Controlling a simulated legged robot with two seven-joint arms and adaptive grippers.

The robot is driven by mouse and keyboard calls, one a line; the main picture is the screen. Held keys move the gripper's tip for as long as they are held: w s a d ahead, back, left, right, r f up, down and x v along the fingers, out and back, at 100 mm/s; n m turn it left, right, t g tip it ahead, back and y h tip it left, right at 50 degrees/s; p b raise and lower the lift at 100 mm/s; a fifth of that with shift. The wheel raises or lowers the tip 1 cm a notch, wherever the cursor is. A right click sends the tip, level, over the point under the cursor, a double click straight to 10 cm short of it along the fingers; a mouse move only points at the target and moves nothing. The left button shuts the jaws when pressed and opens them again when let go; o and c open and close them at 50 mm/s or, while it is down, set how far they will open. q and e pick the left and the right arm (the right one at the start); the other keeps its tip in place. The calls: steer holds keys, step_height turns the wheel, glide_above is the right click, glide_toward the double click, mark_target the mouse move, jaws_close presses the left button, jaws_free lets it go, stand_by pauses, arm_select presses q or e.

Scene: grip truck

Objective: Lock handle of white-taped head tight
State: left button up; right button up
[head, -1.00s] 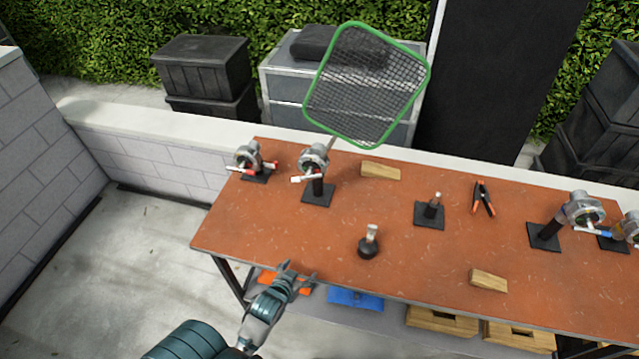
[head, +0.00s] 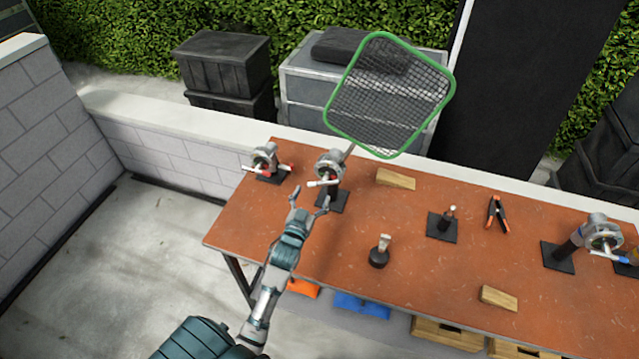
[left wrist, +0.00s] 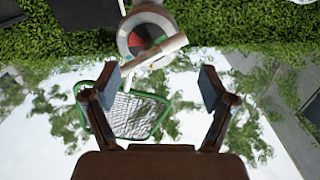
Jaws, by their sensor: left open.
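The white-taped head (head: 330,165) is a grey round grip head with a white handle (head: 322,183). It sits on a short black post with a square base on the orange-brown table (head: 300,240). A rod runs from it to a green-framed mesh panel (head: 390,95). My left gripper (head: 311,197) is open and empty, in front of and below this head in the head view. In the left wrist view, the head (left wrist: 143,30) and its white handle (left wrist: 158,52) appear at the top, beyond the spread fingers (left wrist: 160,88). My right gripper is not in view.
A red-handled head (head: 265,157) stands close by on the left. A wooden block (head: 396,179), a black-based pin (head: 379,256), another mount (head: 443,225), an orange-tipped clamp (head: 497,215) and a blue-handled head (head: 602,236) are to the right. A white wall runs behind the table.

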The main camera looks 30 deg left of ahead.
mark_target(321, 185)
arm_select(q)
steer(key=shift+x, duration=1.1)
steer(key=shift+w+d+r, duration=0.1)
steer(key=shift+w+d, duration=0.05)
steer(key=shift+w, duration=0.4)
steer(key=shift+w+d+r, duration=0.1)
steer(key=shift+w+d, duration=0.05)
steer(key=shift+w, duration=0.4)
steer(key=shift+w+d+r, duration=0.15)
steer(key=shift+w+d, duration=0.05)
steer(key=shift+d, duration=0.35)
steer(key=shift+w+d+r, duration=0.1)
steer(key=shift+w+d, duration=0.15)
steer(key=shift+d, duration=0.25)
steer(key=a, duration=0.2)
steer(key=shift+a+f, duration=0.35)
steer(key=shift+a, duration=0.05)
steer(key=c, duration=1.6)
steer(key=shift+d, duration=0.2)
jaws_close()
steer(key=shift+w+d+r, duration=0.1)
steer(key=shift+d+r, duration=0.15)
steer(key=shift+d, duration=0.25)
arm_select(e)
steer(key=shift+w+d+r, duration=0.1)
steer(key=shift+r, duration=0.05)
